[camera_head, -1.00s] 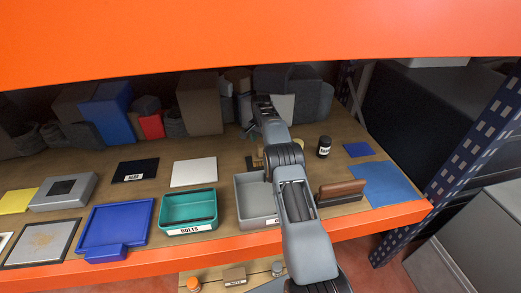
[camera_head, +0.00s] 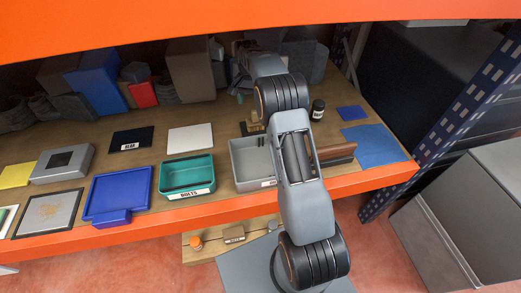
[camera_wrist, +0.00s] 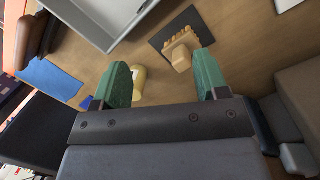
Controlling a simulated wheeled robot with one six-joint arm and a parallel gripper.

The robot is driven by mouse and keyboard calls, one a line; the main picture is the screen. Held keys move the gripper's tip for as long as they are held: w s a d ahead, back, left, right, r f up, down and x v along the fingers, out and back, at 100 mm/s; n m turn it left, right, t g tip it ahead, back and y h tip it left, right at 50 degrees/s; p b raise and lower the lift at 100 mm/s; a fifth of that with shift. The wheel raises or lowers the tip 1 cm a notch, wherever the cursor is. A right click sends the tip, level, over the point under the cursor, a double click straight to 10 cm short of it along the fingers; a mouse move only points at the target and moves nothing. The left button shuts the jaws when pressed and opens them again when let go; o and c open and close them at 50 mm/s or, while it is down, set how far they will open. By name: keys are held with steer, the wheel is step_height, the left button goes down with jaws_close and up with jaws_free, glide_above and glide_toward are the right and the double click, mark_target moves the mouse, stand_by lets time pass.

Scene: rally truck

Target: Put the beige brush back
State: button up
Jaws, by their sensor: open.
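A beige block-like piece (camera_wrist: 180,57) with a row of small tan bumps lies on a black mat (camera_wrist: 160,40) in the wrist view; it may be the beige brush, but I cannot be sure. In the head view it is small and partly behind my arm (camera_head: 256,122). My gripper (camera_wrist: 162,78) is open and empty, its green fingers apart. The piece shows beyond and between the fingertips, apart from them. A pale yellow cylinder (camera_wrist: 138,83) stands close to the left finger.
A grey bin (camera_head: 246,160) stands in front of the piece. Beside it are a teal BOLTS bin (camera_head: 187,190), a brown brush-like block (camera_head: 335,151), a blue mat (camera_head: 375,146) and a dark jar (camera_head: 318,111). Boxes and bags line the back. An orange shelf (camera_head: 250,20) hangs overhead.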

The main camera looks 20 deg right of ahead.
steer(key=s+a+r+n+t, duration=0.1)
steer(key=s+a+r+n, duration=0.1)
steer(key=s, duration=0.8)
steer(key=s+a+r+n+t, duration=0.2)
steer(key=s+a+r+n, duration=0.1)
steer(key=s, duration=0.7)
steer(key=s+a+r+n+t, duration=0.2)
steer(key=s+a+n, duration=0.1)
steer(key=s, duration=0.8)
steer(key=shift+a+r+n, duration=0.35)
steer(key=shift+a+n, duration=0.05)
steer(key=shift+a, duration=0.45)
